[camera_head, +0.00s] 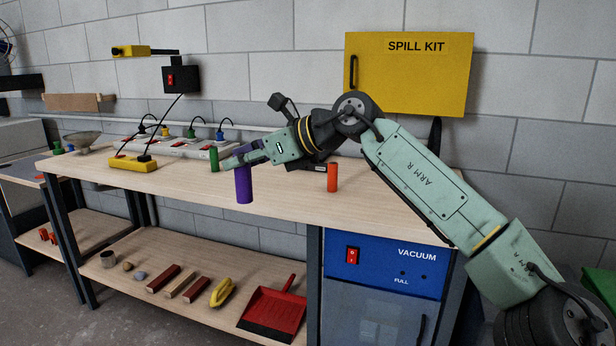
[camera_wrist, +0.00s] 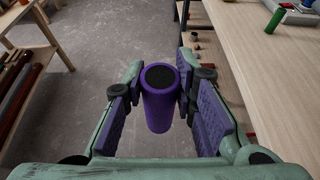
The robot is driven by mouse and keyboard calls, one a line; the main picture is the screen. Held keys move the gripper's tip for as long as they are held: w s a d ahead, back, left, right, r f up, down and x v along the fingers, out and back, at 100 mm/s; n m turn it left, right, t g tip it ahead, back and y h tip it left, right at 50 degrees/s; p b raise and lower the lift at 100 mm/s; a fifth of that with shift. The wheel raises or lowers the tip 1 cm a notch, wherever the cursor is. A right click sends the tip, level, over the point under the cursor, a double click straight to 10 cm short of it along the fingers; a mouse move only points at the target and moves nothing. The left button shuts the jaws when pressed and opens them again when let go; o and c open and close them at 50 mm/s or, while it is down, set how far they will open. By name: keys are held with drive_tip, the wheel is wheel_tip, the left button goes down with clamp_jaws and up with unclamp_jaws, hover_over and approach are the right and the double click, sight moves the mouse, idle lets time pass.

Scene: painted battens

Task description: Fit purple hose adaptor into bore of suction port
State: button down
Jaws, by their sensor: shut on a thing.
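The purple hose adaptor (camera_head: 243,186) is a plain cylinder, held roughly upright at the workbench's front edge. In the wrist view the adaptor (camera_wrist: 157,112) shows its dark round top end, with the floor behind it. My gripper (camera_head: 242,161) is shut on its upper part; in the wrist view the gripper's fingers (camera_wrist: 160,82) flank it on both sides. A blue panel marked VACUUM (camera_head: 385,265) is below the bench top at right, with a red switch and small dark spots. I cannot make out which part is the suction port or its bore.
A green cylinder (camera_head: 214,159) and an orange cylinder (camera_head: 333,178) stand on the bench top (camera_head: 290,190). A yellow box (camera_head: 132,164) and a power strip with plugs lie at back left. The lower shelf holds battens and a red dustpan (camera_head: 272,309). Floor in front is clear.

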drive_tip(key=w+d+f+m+t+h, duration=0.2)
drive_tip(key=w+d+f, duration=0.25)
drive_tip(key=f, duration=0.35)
drive_tip(key=w+d+f+m+t+h, duration=0.1)
drive_tip(key=w+d+f+m+t, duration=0.15)
drive_tip(key=d+f, duration=0.35)
drive_tip(key=w+d+f+m+t+h, duration=0.25)
drive_tip(key=w+f, duration=0.25)
drive_tip(key=f, duration=0.4)
drive_tip(key=s+d+f+m+h, duration=0.1)
drive_tip(key=d+f+m+h, duration=0.25)
drive_tip(key=f, duration=1.25)
drive_tip(key=s+a+f+m+h, duration=0.1)
drive_tip(key=s+f, duration=0.4)
drive_tip(key=f, duration=0.4)
drive_tip(key=s+a+f+m+t+h, duration=0.1)
drive_tip(key=s+f, duration=0.4)
drive_tip(key=f, duration=0.5)
drive_tip(key=s+a+f+m+h, duration=0.1)
drive_tip(key=s+a+f, duration=0.1)
drive_tip(key=s+f, duration=0.3)
drive_tip(key=shift+s+f+t+h, duration=0.3)
drive_tip(key=shift+s+f, duration=0.1)
drive_tip(key=shift+f, duration=2)
